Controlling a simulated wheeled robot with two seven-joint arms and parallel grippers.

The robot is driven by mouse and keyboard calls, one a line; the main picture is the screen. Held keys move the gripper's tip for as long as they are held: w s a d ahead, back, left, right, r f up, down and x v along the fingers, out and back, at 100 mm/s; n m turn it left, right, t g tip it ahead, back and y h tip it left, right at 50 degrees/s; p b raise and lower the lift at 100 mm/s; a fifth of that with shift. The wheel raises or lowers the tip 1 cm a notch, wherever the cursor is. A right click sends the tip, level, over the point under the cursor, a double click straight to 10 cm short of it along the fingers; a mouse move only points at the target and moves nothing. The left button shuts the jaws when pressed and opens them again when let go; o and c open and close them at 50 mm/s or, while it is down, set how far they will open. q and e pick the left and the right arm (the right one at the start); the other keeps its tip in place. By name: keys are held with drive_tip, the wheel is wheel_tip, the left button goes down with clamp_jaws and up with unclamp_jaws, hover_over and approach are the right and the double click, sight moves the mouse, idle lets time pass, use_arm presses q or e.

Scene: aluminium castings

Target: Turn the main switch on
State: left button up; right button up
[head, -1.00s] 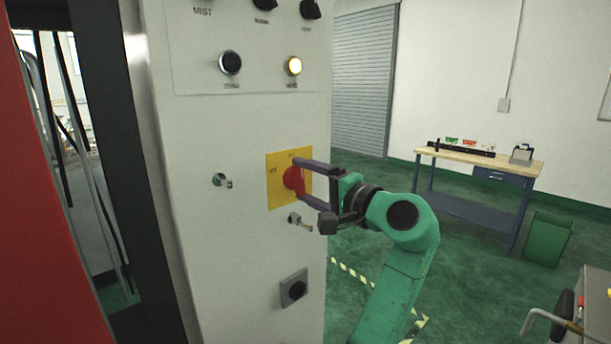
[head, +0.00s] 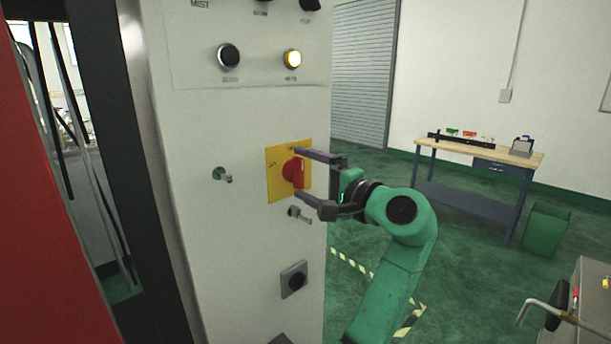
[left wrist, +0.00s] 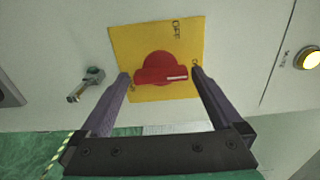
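The main switch is a red rotary knob (head: 294,172) on a yellow plate (head: 276,190) on the grey cabinet front. Its handle stands upright in the head view. In the left wrist view the red knob (left wrist: 160,70) has a white mark at its right end, towards a label partly hidden by a finger; "OFF" reads at the plate's top. My left gripper (head: 298,173) is open, with one finger above and one below the knob. In the left wrist view the fingers (left wrist: 160,77) straddle the handle, with gaps at its ends. My right gripper is not in view.
A key-like lever (head: 299,214) sticks out just below the plate, close to the lower finger. A lit yellow button (head: 293,59) and a black button (head: 229,56) are above. A workbench (head: 480,151) stands far behind.

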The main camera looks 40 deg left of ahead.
use_arm(q)
drive_tip(key=shift+d, duration=0.15)
drive_tip(key=s+d+b, duration=0.1)
drive_tip(key=d+b, duration=0.3)
drive_tip(key=d, duration=1)
drive_tip(key=shift+s+d+b, duration=0.15)
drive_tip(key=shift+b, duration=0.25)
